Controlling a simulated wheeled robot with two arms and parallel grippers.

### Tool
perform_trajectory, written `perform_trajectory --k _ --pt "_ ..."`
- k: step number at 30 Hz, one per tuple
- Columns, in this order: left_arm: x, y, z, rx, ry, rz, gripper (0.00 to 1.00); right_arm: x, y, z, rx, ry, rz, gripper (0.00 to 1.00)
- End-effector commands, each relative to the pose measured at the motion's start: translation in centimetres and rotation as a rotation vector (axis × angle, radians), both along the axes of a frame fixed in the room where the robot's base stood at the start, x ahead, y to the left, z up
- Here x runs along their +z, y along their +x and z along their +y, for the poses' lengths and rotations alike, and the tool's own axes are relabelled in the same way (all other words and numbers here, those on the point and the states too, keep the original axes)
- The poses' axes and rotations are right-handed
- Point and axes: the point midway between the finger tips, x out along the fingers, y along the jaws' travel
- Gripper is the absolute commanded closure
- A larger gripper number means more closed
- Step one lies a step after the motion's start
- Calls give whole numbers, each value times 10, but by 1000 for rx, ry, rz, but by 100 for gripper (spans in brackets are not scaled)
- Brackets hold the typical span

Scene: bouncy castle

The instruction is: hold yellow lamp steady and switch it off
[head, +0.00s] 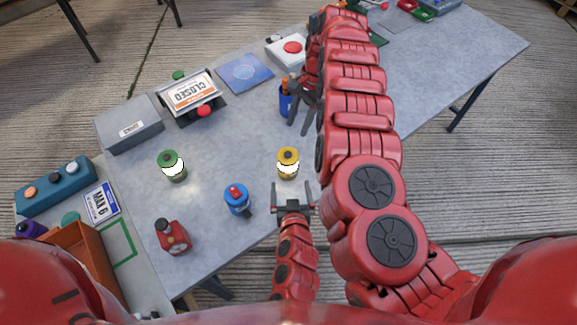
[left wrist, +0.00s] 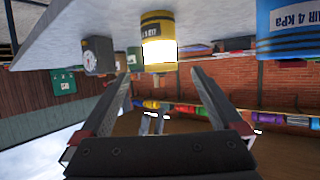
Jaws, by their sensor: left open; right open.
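The yellow lamp (head: 288,155) stands upright on the grey table near its front edge, with a dark cap and a bright white glowing band. In the left wrist view the yellow lamp (left wrist: 157,25) appears at the top, beyond the fingertips, and its band glows. My left gripper (head: 293,189) is open and empty just in front of the lamp, apart from it. Its spread fingers also show in the left wrist view (left wrist: 164,75). My right gripper (head: 298,125) is open, with dark fingers pointing down behind the lamp, near the blue pen cup.
A green lamp (head: 173,173), also glowing, a blue canister (head: 238,204) and a red bottle (head: 172,238) stand to the left. The blue pen cup (head: 285,101) is close beside my right gripper.

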Motion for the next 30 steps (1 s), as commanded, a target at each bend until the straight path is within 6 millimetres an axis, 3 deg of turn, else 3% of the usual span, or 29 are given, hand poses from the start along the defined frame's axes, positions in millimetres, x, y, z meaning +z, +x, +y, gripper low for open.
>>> perform_trajectory --k 19,30 --pt "-48 121 9 0 3 -4 0 0 0 0 0 0 0 50" --pt "-60 145 9 -3 2 -2 0 0 0 0 0 0 0 50"
